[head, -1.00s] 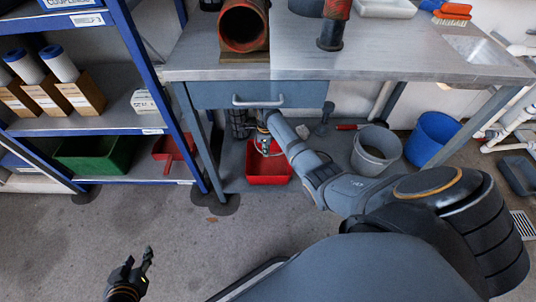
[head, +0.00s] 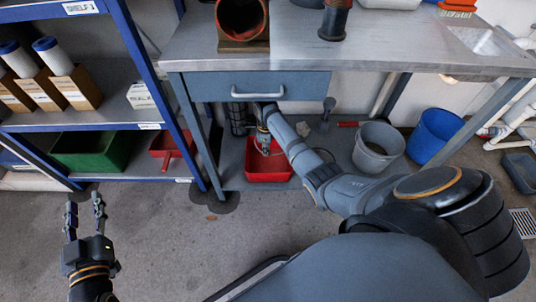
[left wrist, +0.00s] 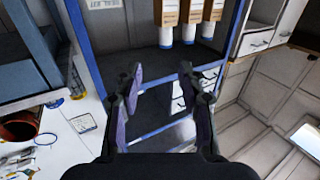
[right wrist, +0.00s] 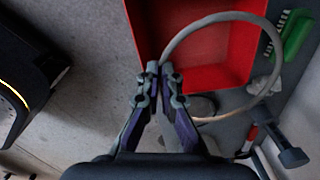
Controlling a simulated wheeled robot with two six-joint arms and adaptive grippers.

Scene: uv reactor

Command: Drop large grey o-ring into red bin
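The large grey o-ring (right wrist: 274,38) shows in the right wrist view as a thin pale loop over the red bin (right wrist: 212,45). My right gripper (right wrist: 166,72) is shut on the ring's near side, its fingertips close together at the bin's edge. Part of the ring passes behind the fingers. In the head view the red bin (head: 268,175) stands on the shelf under the workbench, with my right gripper (head: 264,142) just above it. My left gripper (head: 84,212) is open and empty over the floor at left; its spread fingers also show in the left wrist view (left wrist: 160,75).
A grey bucket (head: 374,160) and a blue bucket (head: 434,135) stand right of the bin. The workbench drawer (head: 215,88) hangs above my right arm. A blue shelf rack (head: 160,90) with a green bin (head: 88,150) stands left. The floor in front is clear.

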